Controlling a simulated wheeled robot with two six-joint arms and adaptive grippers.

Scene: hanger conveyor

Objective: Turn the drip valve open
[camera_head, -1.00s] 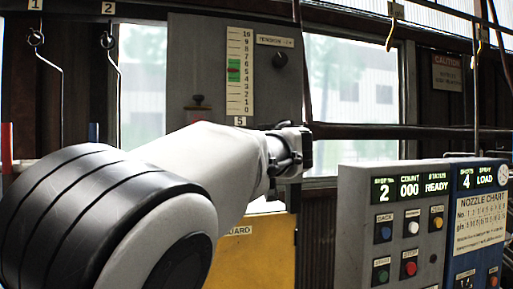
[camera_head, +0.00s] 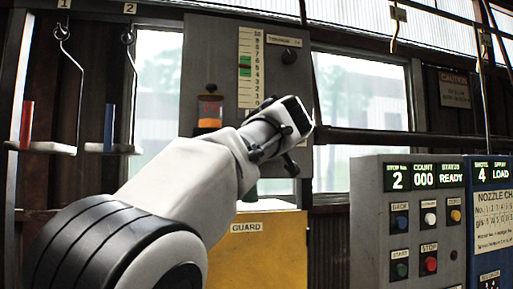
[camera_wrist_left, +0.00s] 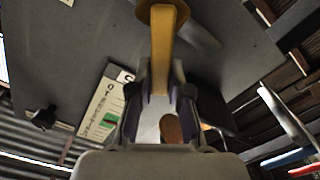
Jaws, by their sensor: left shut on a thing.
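My left gripper (camera_head: 288,130) is in front of the grey panel (camera_head: 215,50) in the head view, below the tension scale. Its fingers also show in the left wrist view (camera_wrist_left: 162,85). There they are shut on a long yellow-brown bar (camera_wrist_left: 164,40) with a round brown base at the top edge. This looks like the drip valve's handle, but no label on it is readable. A brown oval end (camera_wrist_left: 171,128) shows between the fingers. The grip is hidden in the head view. An amber reservoir (camera_head: 209,112) with a dark cap stands left of the gripper. My right gripper is not in view.
The tension scale (camera_head: 250,68) and black knob (camera_head: 290,55) are on the panel. A yellow guard (camera_head: 265,250) is below. A grey control box (camera_head: 410,225) and blue box (camera_head: 490,215) stand right. Hangers with trays (camera_head: 112,149) hang left.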

